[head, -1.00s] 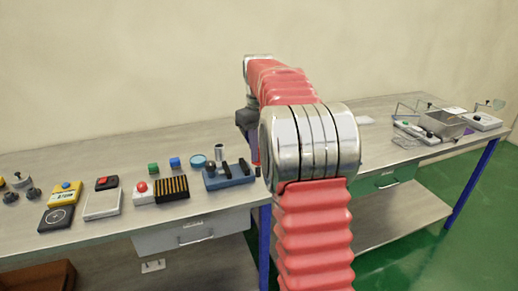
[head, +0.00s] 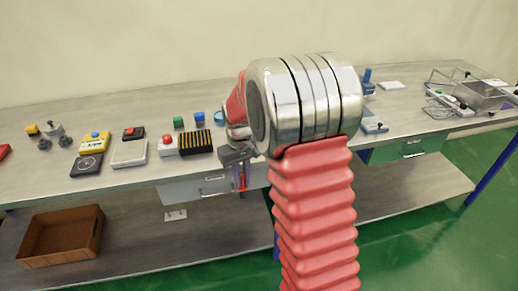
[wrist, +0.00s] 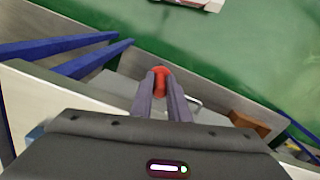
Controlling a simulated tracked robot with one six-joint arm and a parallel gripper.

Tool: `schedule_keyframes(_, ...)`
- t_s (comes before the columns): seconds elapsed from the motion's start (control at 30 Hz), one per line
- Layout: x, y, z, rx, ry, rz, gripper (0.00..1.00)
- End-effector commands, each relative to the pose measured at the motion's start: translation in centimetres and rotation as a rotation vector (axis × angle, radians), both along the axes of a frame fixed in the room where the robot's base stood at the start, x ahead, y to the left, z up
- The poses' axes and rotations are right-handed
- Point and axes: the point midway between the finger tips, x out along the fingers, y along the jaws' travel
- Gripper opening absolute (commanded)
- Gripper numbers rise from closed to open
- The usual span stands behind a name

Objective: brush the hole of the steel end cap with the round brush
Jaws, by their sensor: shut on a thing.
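My gripper (head: 241,182) hangs at the bench's front edge in the head view, beside the drawer front. In the wrist view its dark fingers (wrist: 161,84) are shut on a red-ended thing (wrist: 160,75), likely the handle of the round brush. Bristles cannot be made out. The steel end cap is not in clear view. The blue fixture with the small steel cylinder, seen earlier, is now behind my arm in the head view.
The workbench (head: 60,190) carries a yellow box (head: 95,141), a white box with a red button (head: 168,147), a black-and-yellow ribbed block (head: 197,143) and a blue ring (head: 212,116). A brown crate (head: 62,234) sits on the lower shelf. A metal bin (head: 482,95) stands far right.

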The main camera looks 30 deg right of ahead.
Motion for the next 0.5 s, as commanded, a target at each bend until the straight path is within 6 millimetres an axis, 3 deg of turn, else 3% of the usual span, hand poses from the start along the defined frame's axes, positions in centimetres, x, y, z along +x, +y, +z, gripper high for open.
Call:
schedule_keyframes(0.1, -0.6, 3.4, -4.2, 0.001, 0.007, 0.000, 0.00)
schedule_keyframes(0.3, -1.2, 8.1, -10.3, 0.001, 0.006, -0.012, 0.00)
schedule_keyframes(0.5, -1.4, 10.4, -13.2, 0.000, 0.001, -0.021, 0.00)
